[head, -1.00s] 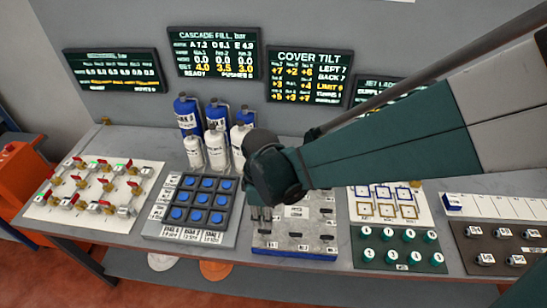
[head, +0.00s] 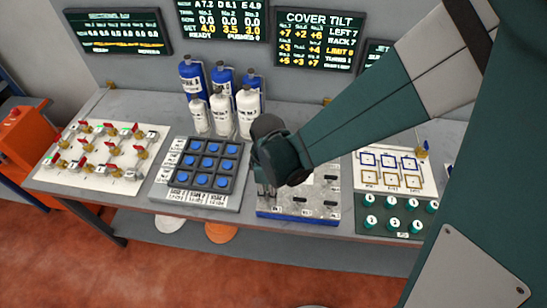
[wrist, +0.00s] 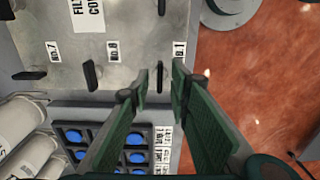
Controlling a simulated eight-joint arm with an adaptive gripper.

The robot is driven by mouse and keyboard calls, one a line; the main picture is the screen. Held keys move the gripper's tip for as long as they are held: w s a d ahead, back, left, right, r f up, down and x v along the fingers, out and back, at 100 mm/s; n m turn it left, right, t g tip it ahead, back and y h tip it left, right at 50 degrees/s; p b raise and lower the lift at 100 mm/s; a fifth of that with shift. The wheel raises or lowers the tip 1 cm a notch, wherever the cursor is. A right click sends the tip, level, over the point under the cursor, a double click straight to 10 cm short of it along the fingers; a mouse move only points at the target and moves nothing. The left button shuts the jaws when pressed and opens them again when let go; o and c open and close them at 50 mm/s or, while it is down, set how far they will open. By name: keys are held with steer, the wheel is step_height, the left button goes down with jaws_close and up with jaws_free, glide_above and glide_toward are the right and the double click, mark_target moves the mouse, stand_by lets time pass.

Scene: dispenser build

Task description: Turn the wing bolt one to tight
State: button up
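A grey cover plate (wrist: 120,50) with several dark wing bolts and white number labels fills the upper left of the wrist view. It also shows in the head view (head: 318,205), partly hidden by my arm. The wing bolt one (wrist: 160,78), a thin dark upright wing, stands by a label (wrist: 180,50) that seems to end in 1 and is partly covered by a finger. My gripper (wrist: 161,72) is open, with one green finger on each side of that bolt in the picture. I see no contact, and cannot tell how far the tips are above it. My gripper (head: 268,186) is over the plate's left end in the head view.
A block of blue buttons (head: 208,163) stands just left of the plate. White and blue bottles (head: 222,115) stand behind it. A valve board (head: 100,155) is at the far left, a board with green knobs (head: 395,213) at the right. A COVER TILT screen (head: 313,42) hangs behind.

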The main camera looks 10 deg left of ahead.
steer(key=shift+f, duration=0.25)
steer(key=shift+c, duration=0.7)
jaws_close()
